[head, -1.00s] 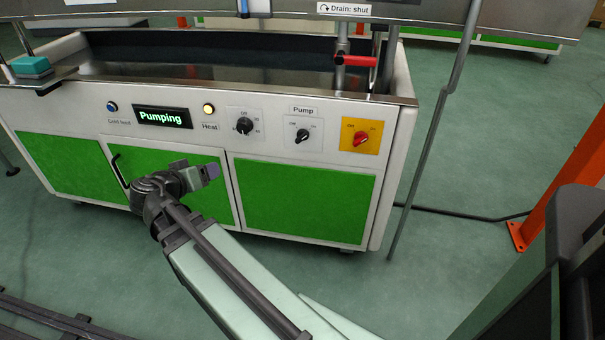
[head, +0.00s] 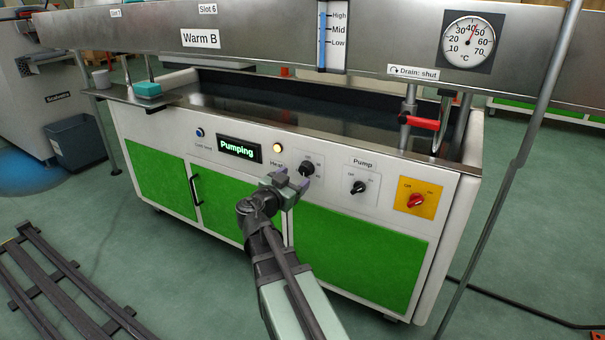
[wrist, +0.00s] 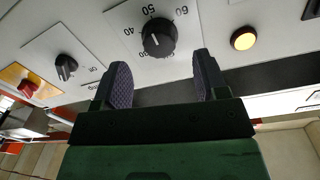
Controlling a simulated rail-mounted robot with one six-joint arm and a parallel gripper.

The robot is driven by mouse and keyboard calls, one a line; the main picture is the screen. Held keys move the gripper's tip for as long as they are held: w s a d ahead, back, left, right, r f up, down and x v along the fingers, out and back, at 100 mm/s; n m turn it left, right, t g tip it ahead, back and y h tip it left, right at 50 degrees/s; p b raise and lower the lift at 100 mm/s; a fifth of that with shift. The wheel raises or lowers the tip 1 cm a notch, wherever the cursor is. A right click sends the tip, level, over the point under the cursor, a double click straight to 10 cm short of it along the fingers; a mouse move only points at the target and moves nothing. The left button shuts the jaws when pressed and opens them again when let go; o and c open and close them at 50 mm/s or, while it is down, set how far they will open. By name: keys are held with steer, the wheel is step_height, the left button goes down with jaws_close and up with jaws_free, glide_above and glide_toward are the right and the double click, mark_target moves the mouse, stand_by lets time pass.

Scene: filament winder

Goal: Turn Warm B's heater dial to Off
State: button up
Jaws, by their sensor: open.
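Warm B's heater dial (head: 306,169) is a black round knob on a white plate in the panel, to the right of the lit Heat lamp (head: 278,147). In the wrist view the dial (wrist: 159,38) shows large, with 40, 50 and 60 legible around it; its pointer mark appears near 50. My gripper (head: 293,184) is in front of the panel, just below and left of the dial in the head view. In the wrist view its two padded fingers (wrist: 162,82) are apart and empty, on either side of the dial's line and short of it.
The Pump switch (head: 358,187) and a red switch on a yellow plate (head: 415,201) lie to the right. The display (head: 240,150) reads Pumping. The red drain handle (head: 419,123) juts out above, labelled shut. The thermometer (head: 467,41) hangs above.

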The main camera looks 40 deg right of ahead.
mark_target(303, 172)
steer(key=x, duration=0.4)
steer(key=shift+w+d, duration=0.1)
steer(key=shift+d, duration=0.25)
steer(key=c, duration=0.9)
steer(key=shift+c, duration=0.2)
